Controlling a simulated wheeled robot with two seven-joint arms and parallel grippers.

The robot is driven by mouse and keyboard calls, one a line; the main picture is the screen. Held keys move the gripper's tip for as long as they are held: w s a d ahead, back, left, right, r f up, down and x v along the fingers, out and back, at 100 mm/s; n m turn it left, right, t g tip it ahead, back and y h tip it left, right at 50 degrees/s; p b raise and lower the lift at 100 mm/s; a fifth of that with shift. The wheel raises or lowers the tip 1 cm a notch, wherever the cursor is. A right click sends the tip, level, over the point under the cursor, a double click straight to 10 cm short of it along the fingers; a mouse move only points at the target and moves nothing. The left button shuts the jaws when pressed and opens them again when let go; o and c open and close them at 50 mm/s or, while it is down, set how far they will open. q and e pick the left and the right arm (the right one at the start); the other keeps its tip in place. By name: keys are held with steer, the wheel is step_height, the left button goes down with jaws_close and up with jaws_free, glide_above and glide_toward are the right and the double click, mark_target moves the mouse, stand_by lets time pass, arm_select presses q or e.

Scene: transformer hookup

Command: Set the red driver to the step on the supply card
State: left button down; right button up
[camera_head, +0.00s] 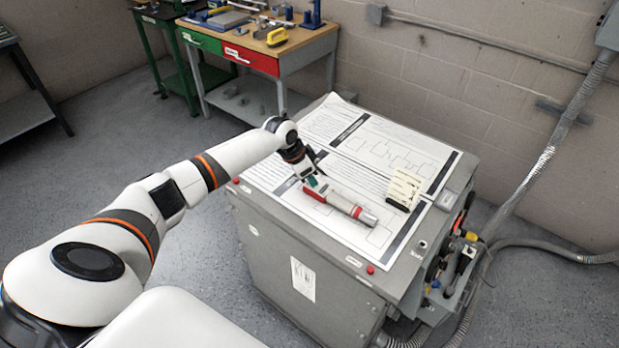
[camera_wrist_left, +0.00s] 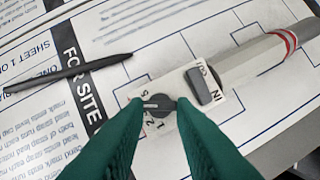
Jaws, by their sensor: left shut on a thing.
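The red driver (camera_head: 340,201), with a white and red body, lies on the printed sheets on top of the grey cabinet. In the left wrist view its pale end carries a dark round dial knob (camera_wrist_left: 160,104) with marks S, 2 and 1 beside it. A pale line on the knob points left, roughly between S and 2. My left gripper (camera_head: 314,183), with green fingertips, is shut on the dial knob and partly hides it. The supply card (camera_head: 405,187), cream with small print, stands in a dark holder right of the driver; its print is too small to read.
A black pen (camera_wrist_left: 68,73) lies on the sheet beside the driver. Printed sheets (camera_head: 382,145) cover much of the cabinet top (camera_head: 425,237). Cables and fittings (camera_head: 452,262) hang on the cabinet's right side. A workbench (camera_head: 300,45) with tools stands behind.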

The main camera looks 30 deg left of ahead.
arm_select(q)
steer(key=shift+m, duration=0.4)
steer(key=c, duration=1.5)
jaws_free()
steer(key=shift+r, duration=0.1)
steer(key=b+v, duration=0.2)
steer(key=v, duration=1)
steer(key=shift+w+a, duration=0.1)
